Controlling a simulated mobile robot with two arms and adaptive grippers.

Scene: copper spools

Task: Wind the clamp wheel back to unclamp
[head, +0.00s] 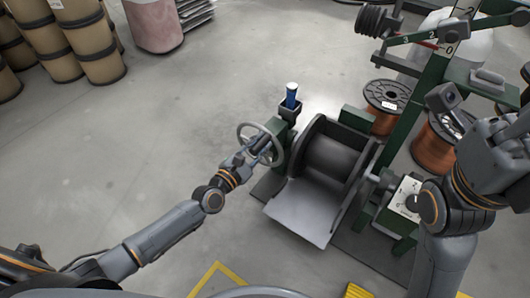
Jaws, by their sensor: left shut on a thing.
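The clamp wheel (277,148) is a grey handwheel on the left side of the green and dark grey winding machine. My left gripper (262,142) is shut on the wheel's rim, and its fingers partly hide the wheel. The machine's empty cradle with a grey drum (334,160) lies just right of the wheel. My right gripper (442,98) is at the far right, raised beside the machine's column and away from the wheel. Whether its fingers are open is unclear.
Two copper spools (385,103) stand behind and right of the cradle. A white dial box (405,195) is at the machine's right. Tan drums (90,45) and a pinkish container (155,25) stand at the back left. The floor left of the machine is clear.

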